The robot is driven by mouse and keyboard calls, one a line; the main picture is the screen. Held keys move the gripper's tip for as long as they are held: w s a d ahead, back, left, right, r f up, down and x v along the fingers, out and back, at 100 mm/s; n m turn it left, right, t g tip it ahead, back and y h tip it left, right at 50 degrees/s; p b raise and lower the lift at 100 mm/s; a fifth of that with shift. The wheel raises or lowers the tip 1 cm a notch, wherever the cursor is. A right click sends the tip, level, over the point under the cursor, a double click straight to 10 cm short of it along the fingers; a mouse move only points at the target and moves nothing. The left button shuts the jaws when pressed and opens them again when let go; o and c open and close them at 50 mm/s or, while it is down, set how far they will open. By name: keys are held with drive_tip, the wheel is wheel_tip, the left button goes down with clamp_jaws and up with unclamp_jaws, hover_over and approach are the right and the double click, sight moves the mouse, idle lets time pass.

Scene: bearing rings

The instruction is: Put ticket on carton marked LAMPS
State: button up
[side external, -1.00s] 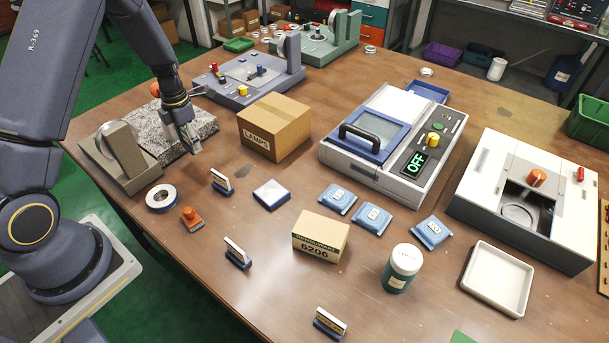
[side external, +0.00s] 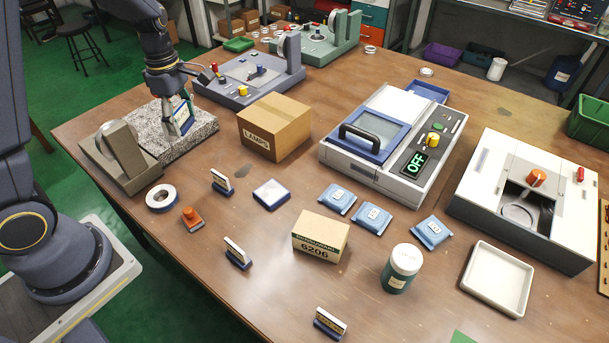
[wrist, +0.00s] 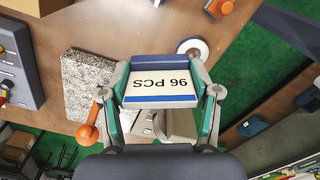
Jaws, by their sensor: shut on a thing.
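My gripper (side external: 181,122) is shut on a ticket, a white card with blue edges, and holds it upright over the speckled stone block in the side view. In the wrist view the ticket (wrist: 161,83) reads "96 PCS" upside down between the two fingers of my gripper (wrist: 160,95). The brown carton marked LAMPS (side external: 273,128) stands closed on the table, to the right of my gripper and apart from it. Its label (side external: 256,141) is on the front left face.
The stone block (side external: 203,123) and a grey stand (side external: 122,160) are beside my gripper. A blue-grey machine (side external: 245,80) stands behind the carton. A tape roll (side external: 161,198), an orange-handled stamp (side external: 192,218) and small card holders (side external: 222,181) lie in front. Bare table surrounds the carton's front.

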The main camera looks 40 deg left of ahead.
drive_tip(key=w+d+r+m, duration=0.5)
drive_tip(key=w, duration=0.1)
hover_over(259, 120)
drive_tip(key=s, duration=0.1)
drive_tip(key=f, duration=0.8)
drive_tip(key=shift+d+f, duration=0.2)
drive_tip(key=shift+f, duration=0.2)
drive_tip(key=shift+w+f, duration=0.3)
drive_tip(key=shift+f, duration=0.1)
drive_tip(key=shift+w+a+f, duration=0.1)
drive_tip(key=shift+w+f, duration=0.05)
drive_tip(key=shift+f, duration=1.55)
drive_tip(key=shift+f, duration=0.1)
drive_tip(key=o, duration=1.2)
